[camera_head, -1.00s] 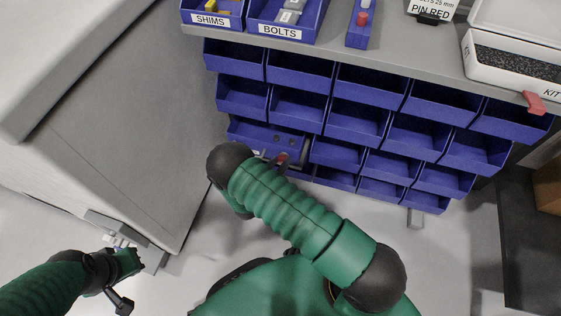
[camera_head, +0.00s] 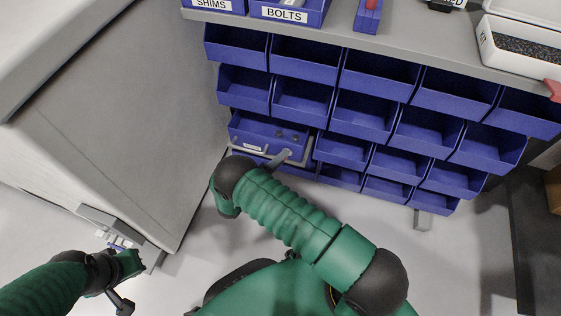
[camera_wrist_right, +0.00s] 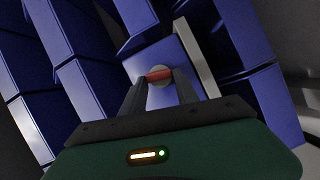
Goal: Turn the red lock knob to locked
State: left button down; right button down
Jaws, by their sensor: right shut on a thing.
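The red lock knob (camera_wrist_right: 158,75) shows in the right wrist view as a short red bar on a pale round base, fixed to a blue front. My right gripper (camera_wrist_right: 160,82) has its two dark fingers closed on either side of it. In the head view my right gripper (camera_head: 283,158) is at the lower left blue bin, and no red of the knob is visible there. Which way the knob points relative to locked cannot be read. My left gripper (camera_head: 125,262) is low at the left, away from the bins; its fingers are unclear.
A grey frame (camera_head: 245,147) runs along the labelled blue bin (camera_head: 262,128). Rows of blue bins (camera_head: 370,100) fill the rack under a grey shelf (camera_head: 400,45). A large grey cabinet (camera_head: 120,120) stands close on the left. Open floor (camera_head: 455,265) lies at lower right.

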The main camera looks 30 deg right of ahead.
jog(key=shift+w+a+f+n+t+h+b, duration=0.15)
jog(key=shift+n+b, duration=0.25)
jog(key=shift+n, duration=0.2)
jog(key=shift+w+a+f+n+t+h+b, duration=0.15)
jog(key=shift+n+b, duration=0.2)
jog(key=shift+n, duration=0.25)
jog(key=shift+s, duration=0.1)
jog(key=c, duration=0.9)
grip_release()
jog(key=shift+d, duration=0.1)
